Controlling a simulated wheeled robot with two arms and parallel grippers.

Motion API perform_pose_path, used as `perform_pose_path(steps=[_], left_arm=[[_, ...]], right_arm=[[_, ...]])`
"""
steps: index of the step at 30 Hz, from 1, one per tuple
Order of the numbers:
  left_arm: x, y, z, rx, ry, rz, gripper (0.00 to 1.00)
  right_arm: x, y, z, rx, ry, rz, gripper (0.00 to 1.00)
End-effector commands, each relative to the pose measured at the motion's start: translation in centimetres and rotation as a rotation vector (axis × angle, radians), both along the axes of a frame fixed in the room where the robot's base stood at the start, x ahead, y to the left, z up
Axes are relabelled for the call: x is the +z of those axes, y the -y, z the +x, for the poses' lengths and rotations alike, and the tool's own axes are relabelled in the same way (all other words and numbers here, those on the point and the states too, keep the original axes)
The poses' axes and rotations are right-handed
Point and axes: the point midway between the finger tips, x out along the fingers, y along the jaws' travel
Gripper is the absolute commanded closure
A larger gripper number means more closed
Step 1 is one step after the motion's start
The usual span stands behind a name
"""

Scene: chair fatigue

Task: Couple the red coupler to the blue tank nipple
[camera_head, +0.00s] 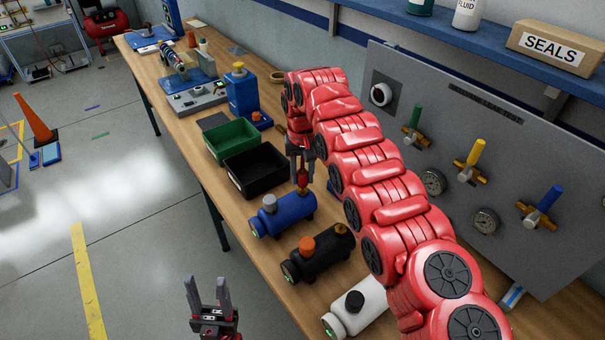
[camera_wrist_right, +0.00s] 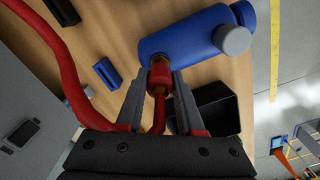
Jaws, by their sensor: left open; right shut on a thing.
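The blue tank (camera_head: 284,215) lies on the bench in the head view, with a grey cap on top; it also shows in the right wrist view (camera_wrist_right: 185,35). My right gripper (camera_head: 301,165) is above its far right end, shut on the red coupler (camera_wrist_right: 160,78). A brass collar shows between the coupler and the tank in the wrist view. The coupler is at the tank's nipple, but I cannot tell whether it is seated. A red hose (camera_wrist_right: 70,75) runs in the wrist view. My left gripper (camera_head: 208,290) is open and empty, low in front of the bench.
A black tank (camera_head: 318,255) and a white tank (camera_head: 358,308) lie nearer on the bench. A black bin (camera_head: 258,172) and a green bin (camera_head: 232,140) stand beyond the blue tank. A grey panel (camera_head: 460,120) with valves and gauges stands at right.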

Motion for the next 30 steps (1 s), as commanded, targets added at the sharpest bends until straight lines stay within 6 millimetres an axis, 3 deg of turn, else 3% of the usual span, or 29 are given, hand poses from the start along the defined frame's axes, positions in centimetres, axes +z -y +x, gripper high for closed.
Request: perform_pose_path(steps=[18, 19, 24, 30], left_arm=[[-1.3, 0.0, 0.0, 0.0, 0.0, 0.0, 0.5], [-1.3, 0.0, 0.0, 0.0, 0.0, 0.0, 0.5], [-1.2, 0.0, 0.0, 0.0, 0.0, 0.0, 0.5], [-1.2, 0.0, 0.0, 0.0, 0.0, 0.0, 0.5]], right_arm=[[-1.7, 0.0, 0.0, 0.0, 0.0, 0.0, 1.0], [-1.6, 0.0, 0.0, 0.0, 0.0, 0.0, 0.62], [-1.5, 0.0, 0.0, 0.0, 0.0, 0.0, 0.31], [-1.6, 0.0, 0.0, 0.0, 0.0, 0.0, 0.28]])
